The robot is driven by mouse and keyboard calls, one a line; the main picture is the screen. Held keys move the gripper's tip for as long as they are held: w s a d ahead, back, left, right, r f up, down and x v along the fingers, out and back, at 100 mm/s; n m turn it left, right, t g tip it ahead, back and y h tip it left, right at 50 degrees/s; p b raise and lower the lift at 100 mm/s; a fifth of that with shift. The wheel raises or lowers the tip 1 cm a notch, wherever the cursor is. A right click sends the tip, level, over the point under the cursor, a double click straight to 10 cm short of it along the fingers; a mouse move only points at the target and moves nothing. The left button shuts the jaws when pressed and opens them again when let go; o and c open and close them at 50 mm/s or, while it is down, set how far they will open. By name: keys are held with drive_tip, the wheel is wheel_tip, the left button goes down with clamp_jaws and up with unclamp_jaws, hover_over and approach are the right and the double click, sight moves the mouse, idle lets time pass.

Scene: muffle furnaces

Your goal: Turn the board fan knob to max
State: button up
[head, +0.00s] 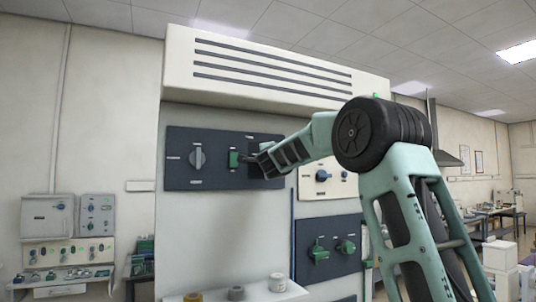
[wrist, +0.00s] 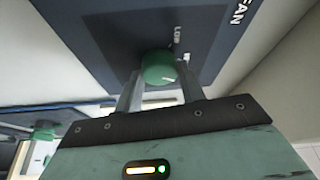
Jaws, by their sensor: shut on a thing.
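The round green fan knob (wrist: 158,66) sits on a dark board with a "FAN" label in the wrist view. It is between the two grey fingers of my gripper (head: 258,163), which is shut on it. A short white mark on the knob's face points toward the right in that view. A "LOW" label stands beside the knob; I see no readable "max" label. In the head view the dark board (head: 178,178) is on the upper front of the cabinet, and my gripper reaches its right part, mostly hiding the knob.
The board also has a large grey knob (head: 197,158) and a green switch (head: 234,159) close left of my gripper. A white panel (head: 322,192) and a lower dark panel with green knobs (head: 319,252) are to the right. A shelf (head: 287,290) with rolls is below.

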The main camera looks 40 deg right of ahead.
drive_tip(key=m+p, duration=0.1)
drive_tip(key=p, duration=0.1)
drive_tip(key=m+g+y+p, duration=0.1)
drive_tip(key=m, duration=0.1)
drive_tip(key=m+p, duration=0.2)
drive_tip(key=shift+r+g+y+p, duration=0.3)
drive_tip(key=shift+f, duration=0.1)
idle(0.3)
drive_tip(key=o, duration=1)
drive_tip(key=shift+s, duration=0.1)
drive_tip(key=b+v, duration=0.3)
drive_tip(key=v, duration=1.4)
drive_tip(key=shift+s, duration=0.15)
